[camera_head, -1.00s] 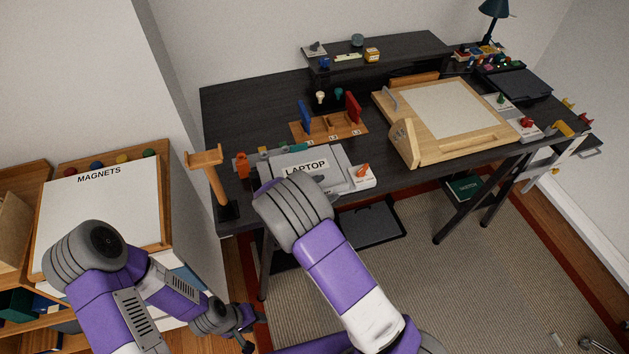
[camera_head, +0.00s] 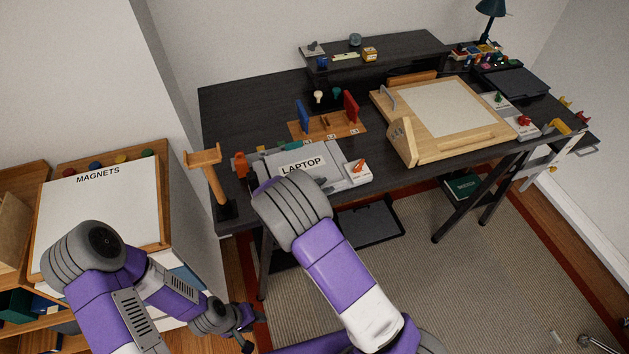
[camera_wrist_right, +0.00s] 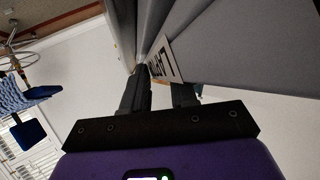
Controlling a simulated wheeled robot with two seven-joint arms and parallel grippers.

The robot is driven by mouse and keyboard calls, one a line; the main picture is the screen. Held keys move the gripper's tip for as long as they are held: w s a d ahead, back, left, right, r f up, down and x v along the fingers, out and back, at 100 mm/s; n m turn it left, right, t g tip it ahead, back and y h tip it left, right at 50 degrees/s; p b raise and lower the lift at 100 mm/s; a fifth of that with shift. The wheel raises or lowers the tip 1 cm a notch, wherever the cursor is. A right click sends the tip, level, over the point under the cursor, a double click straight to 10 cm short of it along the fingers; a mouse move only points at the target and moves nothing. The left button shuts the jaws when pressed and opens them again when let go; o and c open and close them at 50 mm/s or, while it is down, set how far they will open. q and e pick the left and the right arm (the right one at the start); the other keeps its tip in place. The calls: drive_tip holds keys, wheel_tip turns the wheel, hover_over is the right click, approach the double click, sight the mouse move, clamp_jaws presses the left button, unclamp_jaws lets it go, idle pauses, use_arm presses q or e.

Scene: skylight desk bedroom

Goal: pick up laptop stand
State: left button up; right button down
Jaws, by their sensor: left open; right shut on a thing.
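The grey laptop stand (camera_head: 336,181) with a white "LAPTOP" label is at the desk's front left in the head view. My right arm covers its front left part. In the right wrist view the stand (camera_wrist_right: 232,58) is a grey panel at the upper right, with its label beside the fingers. My right gripper (camera_wrist_right: 160,82) is shut on the stand's edge; the exact contact is partly hidden. In the head view the right gripper is hidden behind its wrist. My left gripper (camera_head: 250,331) is open and empty, low beside the shelf, away from the stand.
A white switch box (camera_head: 357,172) with an orange knob is just right of the stand. A wooden headset-type post (camera_head: 208,176) stands to its left. A wooden slot rack (camera_head: 328,128) is behind it, and a drawing board (camera_head: 440,110) is further right. The dark desk (camera_head: 245,98) is clear at back left.

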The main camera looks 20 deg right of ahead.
drive_tip(key=shift+s+f, duration=0.15)
drive_tip(key=shift+f, duration=0.05)
